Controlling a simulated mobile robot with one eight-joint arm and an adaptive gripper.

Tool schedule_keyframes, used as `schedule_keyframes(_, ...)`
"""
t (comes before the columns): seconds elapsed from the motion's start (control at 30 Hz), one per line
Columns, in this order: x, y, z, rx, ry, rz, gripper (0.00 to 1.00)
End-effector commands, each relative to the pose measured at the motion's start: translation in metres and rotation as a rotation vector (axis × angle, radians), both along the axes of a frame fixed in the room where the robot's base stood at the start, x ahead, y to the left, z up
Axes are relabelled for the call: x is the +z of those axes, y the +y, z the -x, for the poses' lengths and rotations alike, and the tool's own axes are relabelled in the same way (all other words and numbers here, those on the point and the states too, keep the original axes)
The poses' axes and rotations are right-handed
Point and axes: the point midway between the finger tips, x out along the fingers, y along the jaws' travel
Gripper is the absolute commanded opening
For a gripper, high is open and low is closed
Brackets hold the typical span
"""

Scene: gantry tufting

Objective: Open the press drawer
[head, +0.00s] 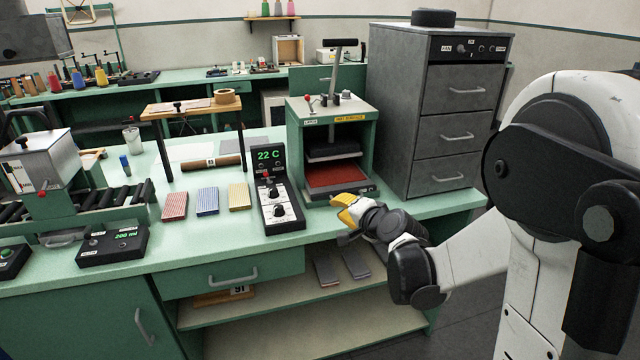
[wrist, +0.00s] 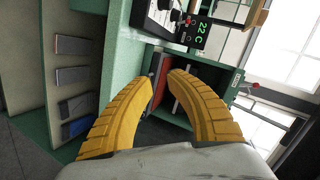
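The press (head: 334,108) is a green box on the bench with a lever on top, a dark upper plate and a red bed inside. Its drawer (head: 332,175), with the red bed and a dark front edge, sits low in the opening. My gripper (head: 342,207) is just in front of the drawer's lower front, its yellow fingers pointing at it. In the wrist view the gripper (wrist: 165,77) is open, with a gap between the fingertips. The dark drawer front and the red bed (wrist: 168,96) show between and beyond the tips. I cannot tell whether the fingers touch the drawer.
A controller reading 22 C (head: 275,190) stands close left of the press. A grey drawer cabinet (head: 390,120) stands close right. Red, blue and yellow blocks (head: 207,200) lie to the left. A bench drawer (head: 235,274) and a shelf with several flat pieces (head: 327,268) are below.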

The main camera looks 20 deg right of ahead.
Motion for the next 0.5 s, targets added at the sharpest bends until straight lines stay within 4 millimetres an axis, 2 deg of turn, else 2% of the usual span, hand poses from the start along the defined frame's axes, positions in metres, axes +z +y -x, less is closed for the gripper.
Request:
schedule_keyframes(0.03, -0.01, -0.017, -0.015, -0.048, -0.029, -0.065, 0.18)
schedule_keyframes(0.1, -0.023, -0.036, -0.028, -0.107, -0.067, -0.155, 0.18)
schedule_keyframes(0.23, -0.046, -0.065, -0.041, -0.194, -0.125, -0.286, 0.18)
schedule_keyframes(0.33, -0.058, -0.078, -0.044, -0.233, -0.152, -0.347, 0.18)
schedule_keyframes(0.5, -0.066, -0.085, -0.051, -0.254, -0.166, -0.382, 0.18)
